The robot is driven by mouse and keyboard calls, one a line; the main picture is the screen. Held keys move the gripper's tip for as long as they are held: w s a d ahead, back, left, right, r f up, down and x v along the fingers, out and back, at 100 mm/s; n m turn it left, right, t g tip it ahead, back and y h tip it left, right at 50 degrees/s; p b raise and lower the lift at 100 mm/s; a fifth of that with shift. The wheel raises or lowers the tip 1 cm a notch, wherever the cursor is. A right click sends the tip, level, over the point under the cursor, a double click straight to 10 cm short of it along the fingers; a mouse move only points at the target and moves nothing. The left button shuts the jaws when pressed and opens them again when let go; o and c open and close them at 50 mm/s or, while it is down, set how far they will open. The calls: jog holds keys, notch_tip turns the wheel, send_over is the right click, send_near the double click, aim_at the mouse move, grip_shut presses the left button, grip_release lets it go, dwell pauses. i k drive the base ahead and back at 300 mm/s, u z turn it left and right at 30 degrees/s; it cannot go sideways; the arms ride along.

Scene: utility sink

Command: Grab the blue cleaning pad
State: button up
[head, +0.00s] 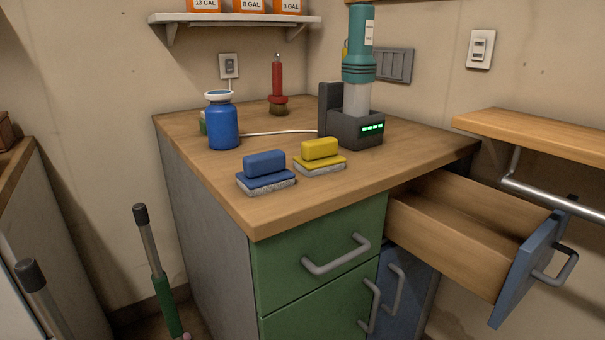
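The blue cleaning pad (265,172) lies near the front left edge of the wooden countertop (210,180). It has a raised blue block on a flat blue base with a grey, rough underside. A similar yellow pad (320,156) lies just to its right and slightly behind, with a small gap between them. Nothing covers the blue pad. My gripper is not in view.
A blue bottle (223,125) stands behind the blue pad. A dark device (362,128) with a teal cylinder stands behind the yellow pad. An open drawer (470,240) juts out at the right. Handled poles (155,260) stand left of the cabinet.

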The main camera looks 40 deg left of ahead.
aim_at(267, 172)
jog(key=z, duration=0.05)
jog(key=k, duration=1.1)
jog(key=u, duration=0.85)
